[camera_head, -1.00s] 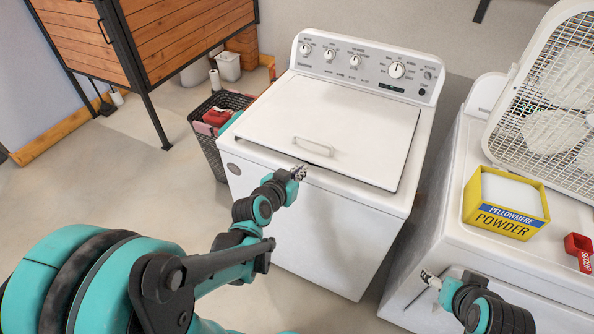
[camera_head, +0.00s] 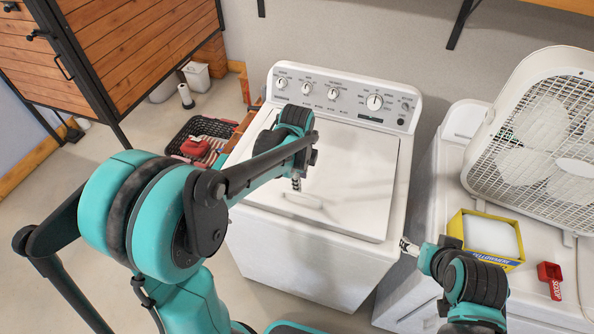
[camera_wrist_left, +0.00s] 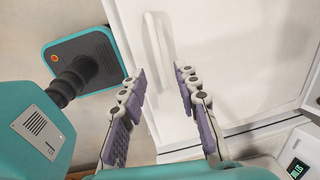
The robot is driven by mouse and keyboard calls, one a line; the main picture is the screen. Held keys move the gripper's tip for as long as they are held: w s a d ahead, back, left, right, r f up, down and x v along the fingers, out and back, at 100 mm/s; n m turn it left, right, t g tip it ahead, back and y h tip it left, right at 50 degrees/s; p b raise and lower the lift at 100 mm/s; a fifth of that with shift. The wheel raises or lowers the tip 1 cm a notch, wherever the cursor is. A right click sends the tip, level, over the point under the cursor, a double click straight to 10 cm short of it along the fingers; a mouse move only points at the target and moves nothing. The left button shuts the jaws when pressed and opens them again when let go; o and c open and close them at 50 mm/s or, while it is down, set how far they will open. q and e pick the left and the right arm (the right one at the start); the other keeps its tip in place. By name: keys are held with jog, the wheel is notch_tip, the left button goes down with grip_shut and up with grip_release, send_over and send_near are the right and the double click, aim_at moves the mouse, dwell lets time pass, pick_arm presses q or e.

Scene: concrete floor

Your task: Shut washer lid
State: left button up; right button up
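The white washer (camera_head: 300,262) stands in the middle of the head view. Its lid (camera_head: 350,180) lies flat or almost flat over the top, with a thin dark seam along its right and front edges. The lid's white handle (camera_head: 303,201) is near the front edge. My left gripper (camera_head: 297,184) points down over the lid just behind the handle; whether it touches is unclear. My right gripper (camera_head: 407,246) is by the washer's right front corner, fingers too small to judge.
A second white appliance (camera_head: 452,185) stands at the right with a box fan (camera_head: 540,125), a yellow powder box (camera_head: 487,240) and a red scoop (camera_head: 551,280) on it. A dark laundry basket (camera_head: 205,128) and wooden cabinet (camera_head: 130,45) are at the left.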

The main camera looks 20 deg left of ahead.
aim_at(301, 195)
pick_arm(q)
jog(key=f, duration=0.2)
jog(key=f+b, duration=0.1)
jog(key=f, duration=0.4)
jog(key=shift+w+f+b, duration=0.1)
jog(key=shift+w+b, duration=0.25)
jog(key=shift+d+f, duration=0.1)
jog(key=shift+f, duration=0.05)
grip_shut()
